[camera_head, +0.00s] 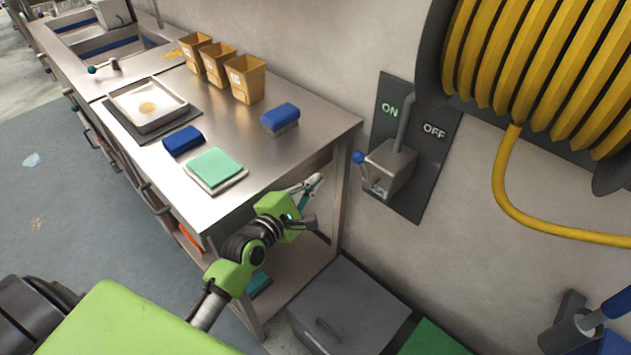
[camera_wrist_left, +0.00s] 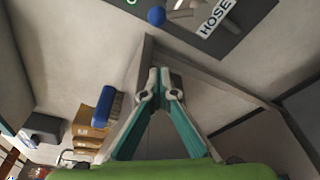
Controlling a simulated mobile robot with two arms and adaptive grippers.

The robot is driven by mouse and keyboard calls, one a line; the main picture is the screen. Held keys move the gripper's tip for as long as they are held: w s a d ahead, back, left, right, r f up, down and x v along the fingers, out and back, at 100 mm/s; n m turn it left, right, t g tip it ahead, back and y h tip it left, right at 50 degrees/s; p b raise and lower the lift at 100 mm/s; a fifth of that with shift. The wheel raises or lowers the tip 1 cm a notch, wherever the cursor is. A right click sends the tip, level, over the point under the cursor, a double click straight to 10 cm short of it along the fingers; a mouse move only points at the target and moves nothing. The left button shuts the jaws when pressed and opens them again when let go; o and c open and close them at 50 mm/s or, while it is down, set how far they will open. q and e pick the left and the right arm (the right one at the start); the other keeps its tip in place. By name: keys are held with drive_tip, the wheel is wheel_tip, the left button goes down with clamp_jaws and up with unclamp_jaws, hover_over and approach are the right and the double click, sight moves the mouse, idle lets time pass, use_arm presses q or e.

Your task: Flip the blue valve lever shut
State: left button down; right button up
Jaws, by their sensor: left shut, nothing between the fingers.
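The blue valve lever shows as a blue ball knob (camera_head: 358,157) on a short stem at the left side of a grey valve box (camera_head: 391,172). The box is on a dark wall plate (camera_head: 412,195) marked ON at left and OFF at right; the knob is on the ON side. In the left wrist view the blue knob (camera_wrist_left: 156,15) is at the top edge, beside a label reading HOSE (camera_wrist_left: 215,16). My left gripper (camera_head: 319,179) is below and left of the knob, apart from it. Its teal fingers (camera_wrist_left: 160,75) meet at the tips, empty. My right gripper is not seen.
A steel bench (camera_head: 310,137) stands left of the valve, its corner near my left gripper. It carries a blue brush (camera_head: 281,119), several tan bins and a tray. A yellow hose reel (camera_head: 540,60) overhangs at right. A grey case (camera_head: 345,310) is below.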

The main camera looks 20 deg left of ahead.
sight(363, 169)
use_arm(q)
drive_tip(key=w+d+p, duration=0.2)
drive_tip(key=w+d, duration=0.2)
drive_tip(key=w, duration=0.3)
drive_tip(key=shift+w+d+r, duration=0.2)
drive_tip(key=shift+r, duration=0.25)
drive_tip(key=shift+d+r+m, duration=0.2)
drive_tip(key=shift+m, duration=0.2)
